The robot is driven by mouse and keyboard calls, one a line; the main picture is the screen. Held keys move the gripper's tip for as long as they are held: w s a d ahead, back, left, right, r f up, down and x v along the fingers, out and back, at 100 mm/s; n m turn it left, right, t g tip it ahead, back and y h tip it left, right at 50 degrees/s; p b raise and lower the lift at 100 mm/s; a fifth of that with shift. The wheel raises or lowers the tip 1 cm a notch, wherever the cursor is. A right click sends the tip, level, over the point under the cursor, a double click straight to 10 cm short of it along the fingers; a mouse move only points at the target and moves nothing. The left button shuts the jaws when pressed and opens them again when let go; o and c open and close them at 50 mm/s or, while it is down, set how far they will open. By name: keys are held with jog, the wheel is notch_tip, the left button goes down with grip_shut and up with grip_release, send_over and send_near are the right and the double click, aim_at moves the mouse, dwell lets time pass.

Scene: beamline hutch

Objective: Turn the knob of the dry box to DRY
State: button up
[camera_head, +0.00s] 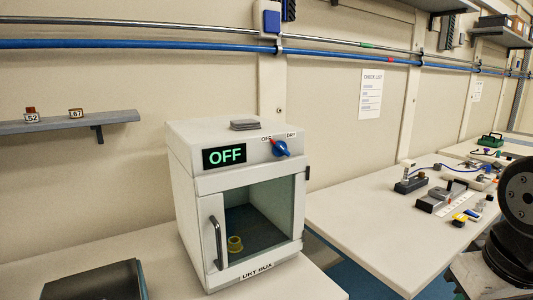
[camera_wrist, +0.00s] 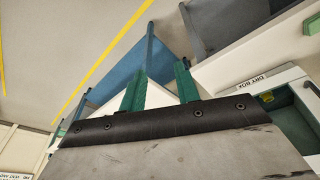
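The white dry box (camera_head: 185,155) stands on a table in the head view. Its display (camera_head: 224,155) reads OFF in green. The blue knob (camera_head: 281,148) is right of the display, under the labels OFF and DRY; its red mark points up-left toward OFF. The dry box door (camera_head: 207,225) looks shut. A labelled part of the dry box (camera_wrist: 270,82) shows at the right of the wrist view, where I cannot make out the knob. My gripper (camera_wrist: 160,82) has its two green fingers apart with nothing between them, away from the box. The head view does not show the fingers.
A black folder-like object (camera_head: 100,283) lies at front left. The right table (camera_head: 345,225) has a bare front and several devices farther back. A shelf (camera_head: 70,122) hangs left.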

jog(key=w+a+r+n+t, duration=0.1)
jog(key=w+n+t, duration=0.25)
jog(key=w, duration=0.65)
jog(key=n+t+y, duration=0.9)
jog(key=n+y, duration=0.1)
jog(key=n, duration=0.2)
send_near(285, 151)
jog(key=w, duration=0.2)
jog(key=shift+m, duration=0.25)
jog(key=x, duration=0.7)
jog(key=shift+a, duration=0.5)
jog(key=shift+c, duration=0.3)
grip_shut()
